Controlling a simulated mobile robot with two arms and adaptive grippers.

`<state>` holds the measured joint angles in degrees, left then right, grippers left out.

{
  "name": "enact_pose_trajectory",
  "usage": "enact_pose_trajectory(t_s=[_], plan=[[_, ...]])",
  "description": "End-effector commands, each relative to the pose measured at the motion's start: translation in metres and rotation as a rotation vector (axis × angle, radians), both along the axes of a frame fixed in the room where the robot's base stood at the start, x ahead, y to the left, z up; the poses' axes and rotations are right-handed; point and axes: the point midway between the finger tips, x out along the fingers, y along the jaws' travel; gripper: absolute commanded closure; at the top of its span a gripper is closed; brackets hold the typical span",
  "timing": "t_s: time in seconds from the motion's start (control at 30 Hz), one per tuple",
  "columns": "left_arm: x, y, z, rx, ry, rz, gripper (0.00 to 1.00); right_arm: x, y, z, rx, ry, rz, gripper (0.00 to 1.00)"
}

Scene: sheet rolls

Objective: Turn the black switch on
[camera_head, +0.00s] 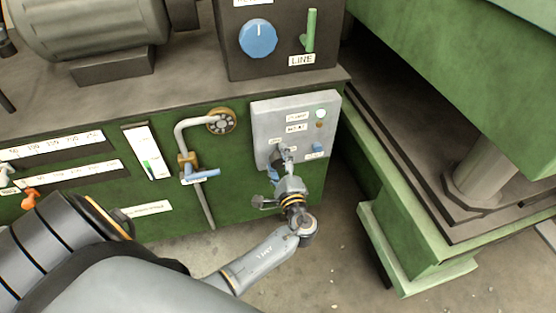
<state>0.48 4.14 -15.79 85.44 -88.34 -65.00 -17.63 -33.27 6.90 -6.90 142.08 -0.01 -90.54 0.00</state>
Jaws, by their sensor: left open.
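A light grey control panel (262,118) is fixed to the right end of the green machine front. It carries small white labels, a pale round lamp, a brownish round part below it and a blue switch (317,150) at its lower right. My left gripper (281,156) is at the lower left of this panel, in front of its face. It is open, and I cannot tell whether it touches anything. I cannot make out the black switch; the gripper covers that lower left part of the panel. My right gripper is out of view.
A dark box with a blue knob (258,38) and a green lever (310,30) labelled LINE stands above the panel. A bent pipe with a blue-handled valve (201,176) is to the left. A green press frame (415,240) stands close on the right.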

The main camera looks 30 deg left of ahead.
Motion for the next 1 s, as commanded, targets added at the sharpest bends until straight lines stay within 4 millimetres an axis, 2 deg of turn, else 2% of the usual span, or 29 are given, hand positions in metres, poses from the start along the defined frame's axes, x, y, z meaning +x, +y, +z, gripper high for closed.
enact_pose_trajectory(t_s=[0.23,0.7,1.0], plan=[[-0.010,-0.012,-0.002,-0.002,0.002,-0.002,0.31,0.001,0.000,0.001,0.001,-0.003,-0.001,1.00],[-0.068,-0.080,-0.001,-0.002,0.002,-0.001,0.31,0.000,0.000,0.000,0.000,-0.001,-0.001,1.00],[-0.078,-0.092,0.000,-0.001,-0.001,0.000,0.31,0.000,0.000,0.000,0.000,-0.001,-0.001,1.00]])
